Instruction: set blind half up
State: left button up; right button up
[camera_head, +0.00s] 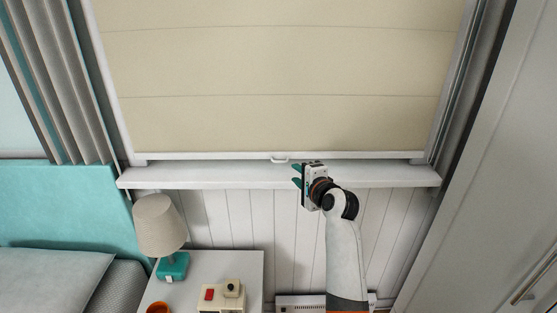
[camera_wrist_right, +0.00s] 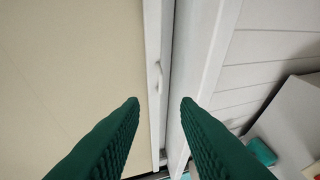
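The cream blind (camera_head: 280,75) hangs down over the window, with its white bottom rail (camera_head: 220,156) just above the sill. A small white pull handle (camera_head: 279,159) sits at the middle of the rail. My right gripper (camera_head: 296,175) is just right of and below the handle, apart from it. In the right wrist view its two green fingers (camera_wrist_right: 160,102) are spread with nothing between them. There the blind (camera_wrist_right: 70,70) fills the left side, and the handle (camera_wrist_right: 158,76) shows beyond the fingertips. My left gripper is not in view.
The white window sill (camera_head: 200,176) runs below the blind, close to my right gripper. A bedside table (camera_head: 245,265) with a lamp (camera_head: 160,225) and a cream box (camera_head: 222,296) stands lower left. Curtains (camera_head: 70,80) hang at the left; a tall cabinet (camera_head: 490,170) stands right.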

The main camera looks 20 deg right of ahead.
aim_at(280, 162)
jog(key=x, duration=1)
jog(key=shift+w+f, duration=0.1)
jog(key=shift+w, duration=0.2)
grip_shut()
